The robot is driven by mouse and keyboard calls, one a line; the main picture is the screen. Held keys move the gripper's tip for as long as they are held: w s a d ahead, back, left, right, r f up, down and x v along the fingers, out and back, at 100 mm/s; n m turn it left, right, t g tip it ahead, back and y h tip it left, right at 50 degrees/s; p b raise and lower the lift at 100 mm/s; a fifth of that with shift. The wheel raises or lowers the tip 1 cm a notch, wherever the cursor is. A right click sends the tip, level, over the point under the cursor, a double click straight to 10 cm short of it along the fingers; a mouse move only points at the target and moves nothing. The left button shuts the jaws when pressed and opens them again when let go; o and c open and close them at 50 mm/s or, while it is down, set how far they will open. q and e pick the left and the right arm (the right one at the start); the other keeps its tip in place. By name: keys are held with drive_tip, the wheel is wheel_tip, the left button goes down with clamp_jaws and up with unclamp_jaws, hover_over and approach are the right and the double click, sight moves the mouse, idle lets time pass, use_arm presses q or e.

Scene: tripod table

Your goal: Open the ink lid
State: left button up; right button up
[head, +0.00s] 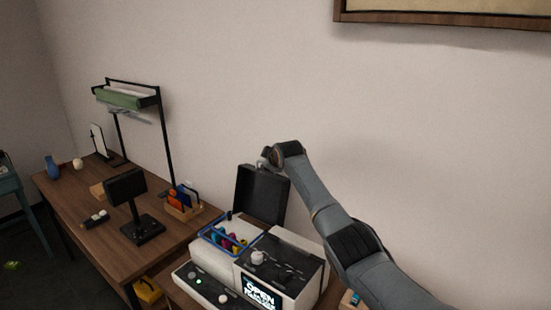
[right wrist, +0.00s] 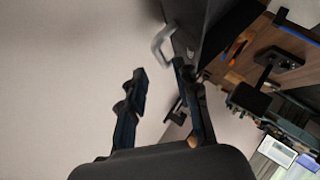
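The ink lid (head: 262,194) is a dark panel standing upright at the back of the white printer (head: 212,262). The compartment in front of it is uncovered, with a blue rim (head: 207,239) and several coloured inks inside. My right gripper (head: 269,158) is at the lid's upper edge. In the right wrist view its two fingers (right wrist: 160,74) are apart with nothing between them. A metal handle (right wrist: 161,42) on the dark lid (right wrist: 205,25) is just past the tip of one finger; I cannot tell if they touch. My left gripper is not in view.
The printer's screen (head: 260,291) shows text including "OPEN". A wooden desk (head: 105,236) at the left holds a black monitor stand (head: 142,229), a pen holder (head: 183,207) and a blue vase (head: 53,167). Bare wall is behind; a frame (head: 440,20) hangs above.

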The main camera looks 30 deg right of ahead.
drive_tip(key=v, duration=0.9)
drive_tip(key=shift+s+a+r, duration=0.15)
drive_tip(key=shift+s+r, duration=0.05)
drive_tip(key=shift+s, duration=0.1)
drive_tip(key=shift+f, duration=0.1)
